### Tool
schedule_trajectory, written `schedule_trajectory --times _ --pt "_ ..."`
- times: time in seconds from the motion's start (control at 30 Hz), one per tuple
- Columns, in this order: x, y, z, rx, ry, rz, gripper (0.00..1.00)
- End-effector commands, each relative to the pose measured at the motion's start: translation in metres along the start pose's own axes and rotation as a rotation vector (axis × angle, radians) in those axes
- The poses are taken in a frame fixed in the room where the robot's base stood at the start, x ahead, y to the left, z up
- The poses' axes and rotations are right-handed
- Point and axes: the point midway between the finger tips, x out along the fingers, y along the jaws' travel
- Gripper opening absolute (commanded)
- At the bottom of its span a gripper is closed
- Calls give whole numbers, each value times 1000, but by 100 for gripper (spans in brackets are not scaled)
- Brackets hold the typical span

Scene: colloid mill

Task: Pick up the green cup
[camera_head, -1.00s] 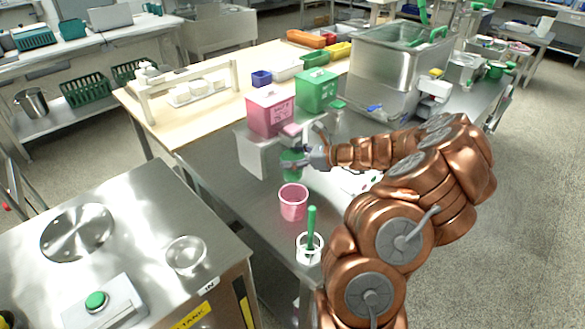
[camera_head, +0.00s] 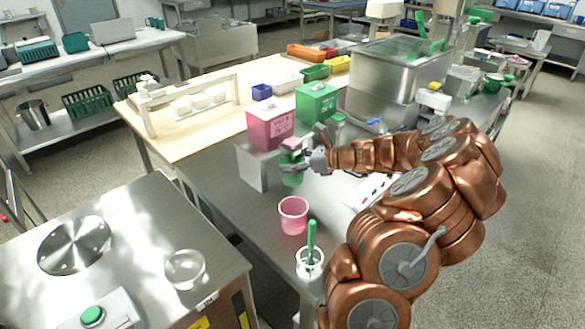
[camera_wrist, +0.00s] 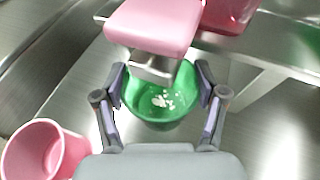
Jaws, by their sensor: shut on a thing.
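The green cup (camera_head: 292,179) is upright in front of the pink box, at the middle of the head view. In the wrist view the green cup (camera_wrist: 158,118) sits between the two fingers, and pale specks show inside it. My gripper (camera_head: 293,167) is shut on the cup, with one finger on each side. In the wrist view my gripper (camera_wrist: 162,85) has its fingers near the cup's rim. A pink block with a metal spout (camera_wrist: 153,70) overhangs the cup's far rim and hides part of it. I cannot tell whether the cup touches the table.
A pink cup (camera_head: 293,216) stands nearby on the steel table, and also shows in the wrist view (camera_wrist: 44,152). A white holder with a green-handled tool (camera_head: 310,262) stands nearer. The pink box (camera_head: 270,129) and green box (camera_head: 316,103) stand behind. Bare steel lies left of the pink cup.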

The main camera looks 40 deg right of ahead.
Motion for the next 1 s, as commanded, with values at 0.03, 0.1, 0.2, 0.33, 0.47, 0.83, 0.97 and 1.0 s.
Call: schedule_trajectory --times 0.03,0.1,0.2,0.33,0.47,0.83,0.97,1.0 --pt "-5 2 -1 0 -1 -2 27" --pt "-12 6 -3 2 -2 -4 27" --pt "-21 12 -4 0 -2 -3 27" --pt "-32 21 -7 1 -3 -2 27" --pt "-43 28 -10 0 -2 -3 27" --pt "-74 50 -18 1 -3 -2 27" --pt "-85 56 -20 -1 -2 -3 27" --pt "-88 58 -21 -1 -2 -3 27"
